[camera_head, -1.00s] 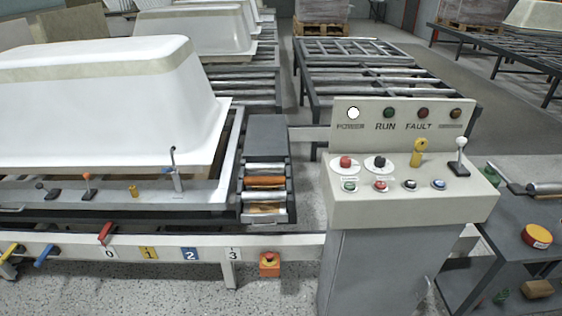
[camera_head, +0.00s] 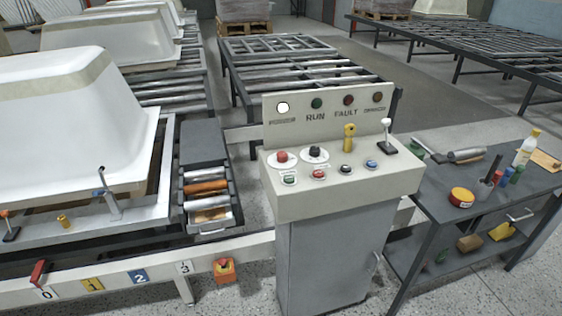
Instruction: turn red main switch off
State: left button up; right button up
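A control console (camera_head: 345,195) with a sloped top stands in the middle of the view. A red knob (camera_head: 282,156) sits on a white round plate at the left of its top. Next to it is a black knob (camera_head: 315,152) on a similar plate. The lamp over the POWER label (camera_head: 283,108) is lit white; the other panel lamps look dark. A red lever (camera_head: 38,272) is at the mark 0 on the low white rail at lower left. I cannot tell which red control is the main switch, or read its setting. Neither gripper is in view.
A dark workbench (camera_head: 440,190) with tools and jars stands at right. A white tub shell (camera_head: 70,125) lies at left. Roller tables (camera_head: 300,70) are behind the console.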

aim_at(282, 156)
jog(key=i+j, duration=0.45)
jog(key=i+j+z, duration=0.15)
jog(key=i+j, duration=0.3)
jog(key=j, duration=0.2)
